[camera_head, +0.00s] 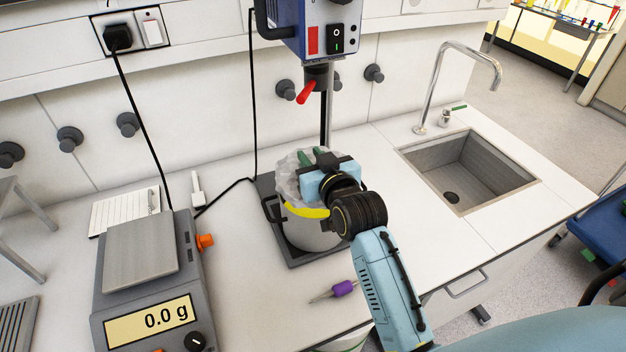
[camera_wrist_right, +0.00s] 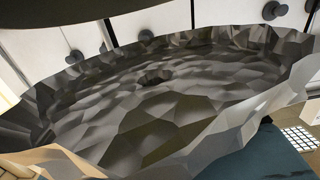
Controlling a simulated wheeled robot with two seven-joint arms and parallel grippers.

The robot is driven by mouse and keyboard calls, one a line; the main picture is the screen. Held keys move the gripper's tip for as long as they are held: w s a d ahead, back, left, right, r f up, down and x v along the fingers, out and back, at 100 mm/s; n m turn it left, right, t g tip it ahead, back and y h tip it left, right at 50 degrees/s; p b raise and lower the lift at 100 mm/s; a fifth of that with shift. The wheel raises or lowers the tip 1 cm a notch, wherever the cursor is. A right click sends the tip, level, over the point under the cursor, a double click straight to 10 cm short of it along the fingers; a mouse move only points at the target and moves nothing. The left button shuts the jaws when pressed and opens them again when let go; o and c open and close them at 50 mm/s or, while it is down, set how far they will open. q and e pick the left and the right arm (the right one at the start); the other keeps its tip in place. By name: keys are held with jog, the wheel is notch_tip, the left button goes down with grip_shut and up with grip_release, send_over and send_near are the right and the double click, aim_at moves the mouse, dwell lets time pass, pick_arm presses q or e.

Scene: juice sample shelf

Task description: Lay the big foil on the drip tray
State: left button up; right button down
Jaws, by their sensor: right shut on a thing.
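The big foil (camera_head: 289,184) is a crumpled, silvery dish with a raised rim, at the far side of my right wrist in the head view. It fills most of the right wrist view (camera_wrist_right: 170,95), with a small dark spot near its middle. My right gripper (camera_head: 316,158) is shut on the foil, its fingers partly hidden. The foil overlaps the top of a grey pot with a yellow band (camera_head: 308,212); I cannot tell whether they touch. A ribbed grey tray (camera_head: 18,322) at the lower left may be the drip tray. My left gripper is out of view.
The pot stands on the dark base (camera_head: 272,225) of a stand with a blue motor head (camera_head: 320,25). A scale (camera_head: 140,270) reading 0.0 g stands left. A purple-handled tool (camera_head: 343,288) lies in front. The sink (camera_head: 468,172) is right, with clear counter before it.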

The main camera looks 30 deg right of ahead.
jog(key=shift+f+p, duration=0.3)
jog(key=shift+f, duration=2.2)
jog(key=shift+f, duration=0.1)
jog(key=shift+f, duration=0.15)
jog(key=c, duration=1.2)
grip_release()
jog(key=shift+c, duration=0.2)
